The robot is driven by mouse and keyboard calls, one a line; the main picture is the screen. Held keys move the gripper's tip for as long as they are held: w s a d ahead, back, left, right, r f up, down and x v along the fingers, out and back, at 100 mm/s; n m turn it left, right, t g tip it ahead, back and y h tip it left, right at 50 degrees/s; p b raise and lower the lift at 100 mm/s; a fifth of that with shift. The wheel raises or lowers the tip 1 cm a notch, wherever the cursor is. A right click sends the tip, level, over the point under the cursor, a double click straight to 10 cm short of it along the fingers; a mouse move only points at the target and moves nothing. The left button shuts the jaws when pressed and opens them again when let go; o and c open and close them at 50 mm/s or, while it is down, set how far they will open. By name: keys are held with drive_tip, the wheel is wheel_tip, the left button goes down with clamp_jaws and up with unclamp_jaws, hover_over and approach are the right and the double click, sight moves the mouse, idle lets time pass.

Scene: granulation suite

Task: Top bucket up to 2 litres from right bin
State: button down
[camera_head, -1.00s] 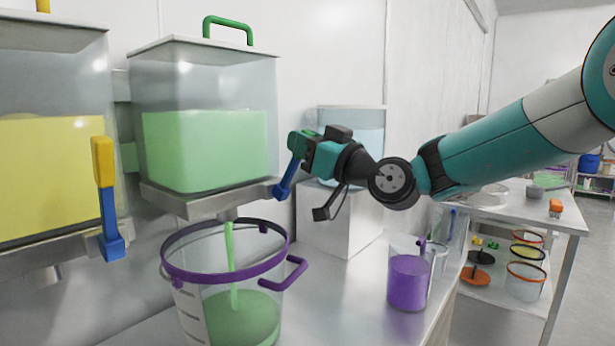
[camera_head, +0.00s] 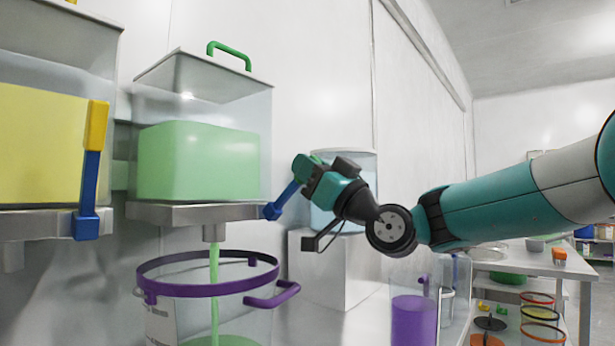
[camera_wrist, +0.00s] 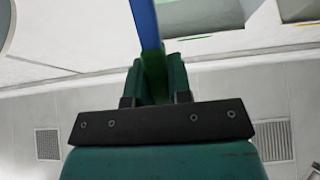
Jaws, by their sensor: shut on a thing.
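The right bin (camera_head: 200,110) is a clear box with a green lid handle, partly filled with green material (camera_head: 200,160). A green stream (camera_head: 214,280) falls from its spout (camera_head: 213,232) into the clear bucket (camera_head: 165,318) with a purple rim below. Green material lies in the bucket, cut off by the lower picture edge; I cannot read its level. The bin's blue lever (camera_head: 284,198) leans up and right from the outlet. My gripper (camera_head: 305,166) is shut on its green end; the blue lever also shows between the fingers in the wrist view (camera_wrist: 145,22).
A bin of yellow material (camera_head: 40,140) with its own lever (camera_head: 92,160) is on the left. A purple-filled jug (camera_head: 414,318) stands right of the bucket, and a pale box (camera_head: 325,268) behind. A bench (camera_head: 520,262) with several coloured-rim buckets below is at the right.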

idle(0.3)
drive_tip(key=c, duration=1)
unclamp_jaws()
drive_tip(key=shift+d, duration=0.1)
drive_tip(key=shift+c, duration=0.2)
drive_tip(key=shift+f, duration=0.1)
drive_tip(key=shift+s+d+f, duration=0.2)
drive_tip(key=b+v, duration=0.9)
drive_tip(key=v, duration=0.7)
drive_tip(key=shift+s+d, duration=0.2)
drive_tip(key=shift+f, duration=0.1)
